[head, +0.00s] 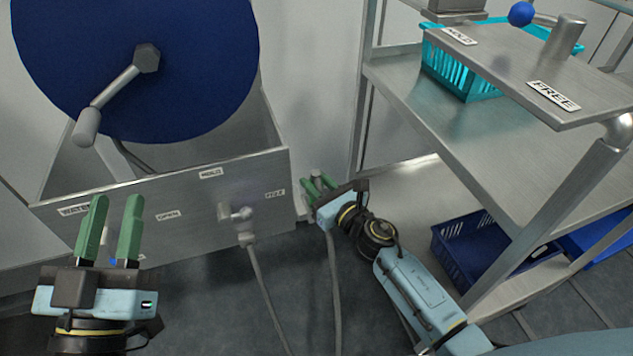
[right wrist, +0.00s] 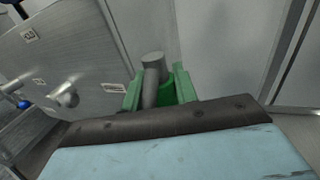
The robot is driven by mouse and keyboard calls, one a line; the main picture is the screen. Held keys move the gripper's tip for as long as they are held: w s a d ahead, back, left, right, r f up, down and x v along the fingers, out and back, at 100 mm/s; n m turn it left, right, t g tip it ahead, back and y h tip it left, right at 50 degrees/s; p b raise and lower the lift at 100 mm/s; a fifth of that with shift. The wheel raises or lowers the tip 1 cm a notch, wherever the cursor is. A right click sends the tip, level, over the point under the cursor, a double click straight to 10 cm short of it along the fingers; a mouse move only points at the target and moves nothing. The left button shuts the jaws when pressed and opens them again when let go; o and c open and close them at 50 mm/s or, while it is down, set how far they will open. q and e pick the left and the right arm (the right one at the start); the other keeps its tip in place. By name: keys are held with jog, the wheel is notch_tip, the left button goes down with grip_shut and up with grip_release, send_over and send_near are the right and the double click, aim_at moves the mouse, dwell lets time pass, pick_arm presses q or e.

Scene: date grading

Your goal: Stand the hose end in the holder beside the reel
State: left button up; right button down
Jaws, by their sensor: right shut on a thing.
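My right gripper (head: 318,182) is shut on the grey hose end (right wrist: 151,86), just right of the reel's box. The hose (head: 335,290) hangs from it toward the floor. In the right wrist view the hose end stands roughly upright, slightly tilted, between the green fingers (right wrist: 155,88). The dark blue reel (head: 190,60) with its crank is at the upper left in the head view. I cannot clearly make out the holder; the gripper and hose end may hide it. My left gripper (head: 118,230) is open and empty in front of the box's left part.
The metal box (head: 190,185) under the reel bears labels and a tap (head: 238,213) with a second hose run (head: 265,290) below. A steel rack (head: 480,140) stands at right, with a teal basket (head: 460,72) and a blue crate (head: 465,240). Floor between is open.

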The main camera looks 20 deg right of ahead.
jog(key=shift+f+b, duration=0.3)
jog(key=shift+b, duration=0.05)
jog(key=c, duration=1)
grip_release()
pick_arm(q)
jog(key=shift+s+r+t, duration=0.25)
jog(key=shift+r+t, duration=0.1)
jog(key=shift+r, duration=0.2)
jog(key=shift+s+r+t, duration=0.25)
jog(key=shift+r+t, duration=0.1)
jog(key=shift+r, duration=0.15)
pick_arm(e)
jog(key=shift+s+f, duration=0.1)
jog(key=shift+s, duration=0.05)
pick_arm(q)
jog(key=shift+w+f+g+p, duration=0.25)
jog(key=shift+f+g+p, duration=0.05)
jog(key=shift+f+g, duration=0.15)
jog(key=shift+w+f+g+p, duration=0.25)
jog(key=shift+f+g, duration=0.1)
jog(key=shift+f, duration=0.1)
pick_arm(e)
jog(key=v, duration=1.3)
pick_arm(q)
jog(key=shift+s, duration=0.1)
